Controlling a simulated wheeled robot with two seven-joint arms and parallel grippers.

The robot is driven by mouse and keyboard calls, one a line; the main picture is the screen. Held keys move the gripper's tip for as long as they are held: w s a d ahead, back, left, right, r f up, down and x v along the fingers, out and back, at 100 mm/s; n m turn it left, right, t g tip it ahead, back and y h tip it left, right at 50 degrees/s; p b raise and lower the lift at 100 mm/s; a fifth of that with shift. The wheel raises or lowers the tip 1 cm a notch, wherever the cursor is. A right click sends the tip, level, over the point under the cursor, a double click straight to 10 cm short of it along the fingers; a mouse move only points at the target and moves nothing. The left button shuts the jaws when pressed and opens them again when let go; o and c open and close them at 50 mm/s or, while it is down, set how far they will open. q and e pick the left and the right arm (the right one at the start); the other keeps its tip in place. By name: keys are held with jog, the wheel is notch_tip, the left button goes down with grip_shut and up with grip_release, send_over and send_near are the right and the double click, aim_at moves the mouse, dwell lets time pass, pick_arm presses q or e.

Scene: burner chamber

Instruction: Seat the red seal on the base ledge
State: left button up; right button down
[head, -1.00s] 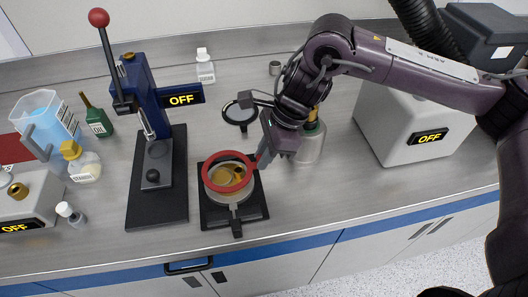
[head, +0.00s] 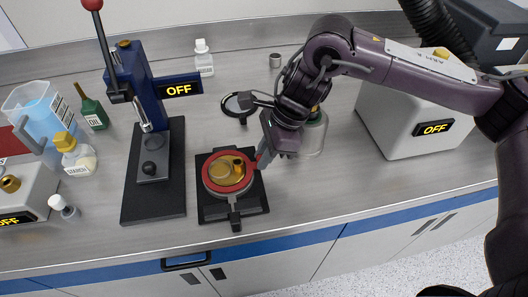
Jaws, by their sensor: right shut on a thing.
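The red seal (head: 209,185) is a ring lying on or just at the rim of the round base (head: 232,192), which stands on a black plate (head: 252,207). Brass-coloured parts (head: 237,166) show inside the ring. My right gripper (head: 262,162) is at the ring's right edge, its fingers shut on the seal. I cannot tell whether the seal rests fully on the ledge. My left gripper is not in view.
A blue lever press (head: 140,90) stands left of the base. Several bottles and a jug (head: 38,112) are at the far left. A glass jar (head: 313,135) is close behind my right gripper. A grey box (head: 400,130) marked OFF stands right.

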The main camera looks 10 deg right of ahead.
jog(key=shift+f+b, duration=0.3)
jog(key=shift+f, duration=0.2)
jog(key=c, duration=1.3)
grip_release()
jog(key=shift+r, duration=0.1)
jog(key=shift+r, duration=0.1)
